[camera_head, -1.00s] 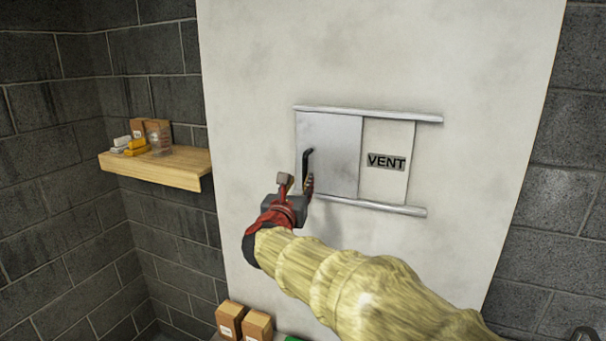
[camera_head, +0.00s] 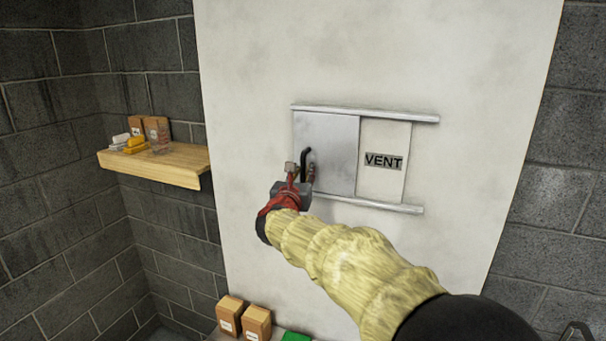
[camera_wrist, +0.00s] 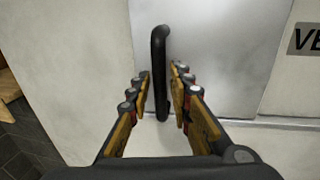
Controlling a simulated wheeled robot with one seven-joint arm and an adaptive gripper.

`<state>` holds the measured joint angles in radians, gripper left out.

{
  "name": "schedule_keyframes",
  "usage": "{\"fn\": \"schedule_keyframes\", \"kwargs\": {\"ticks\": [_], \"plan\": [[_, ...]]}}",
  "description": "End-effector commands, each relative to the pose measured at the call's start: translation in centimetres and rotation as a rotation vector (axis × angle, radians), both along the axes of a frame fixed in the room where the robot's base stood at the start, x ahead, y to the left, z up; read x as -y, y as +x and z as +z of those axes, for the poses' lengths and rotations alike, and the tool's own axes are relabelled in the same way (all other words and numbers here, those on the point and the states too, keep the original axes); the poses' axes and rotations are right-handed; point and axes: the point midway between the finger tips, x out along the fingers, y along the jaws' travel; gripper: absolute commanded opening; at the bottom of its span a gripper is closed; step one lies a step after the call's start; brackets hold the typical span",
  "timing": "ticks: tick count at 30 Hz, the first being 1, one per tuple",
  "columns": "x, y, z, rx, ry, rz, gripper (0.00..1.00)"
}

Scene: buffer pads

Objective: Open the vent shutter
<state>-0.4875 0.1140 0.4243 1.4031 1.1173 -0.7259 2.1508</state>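The vent shutter (camera_head: 338,150) is a grey sliding panel between two metal rails on a pale wall panel. It covers the left part of the frame, beside a white plate with a VENT label (camera_head: 384,161). Its black upright handle (camera_head: 305,163) is near the panel's left edge; the handle also shows in the wrist view (camera_wrist: 160,72). My gripper (camera_head: 302,174) is at the handle's lower part. In the wrist view its two fingers (camera_wrist: 161,92) are open, one on each side of the handle, with gaps visible on both sides.
The upper rail (camera_head: 365,112) and lower rail (camera_head: 375,205) extend right past the shutter. A wooden shelf (camera_head: 165,172) with small boxes is at the left. Brown boxes (camera_head: 243,318) and a green item (camera_head: 296,337) are below. The wall around the vent is clear.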

Motion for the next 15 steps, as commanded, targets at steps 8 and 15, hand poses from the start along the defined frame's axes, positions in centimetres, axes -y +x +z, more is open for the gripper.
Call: {"fn": "schedule_keyframes", "kwargs": {"ticks": [8, 15], "plan": [[-0.01, -0.01, 0.01, 0.000, 0.000, 0.000, 0.03], [-0.01, -0.02, 0.01, 0.000, 0.000, 0.000, 0.00]]}}
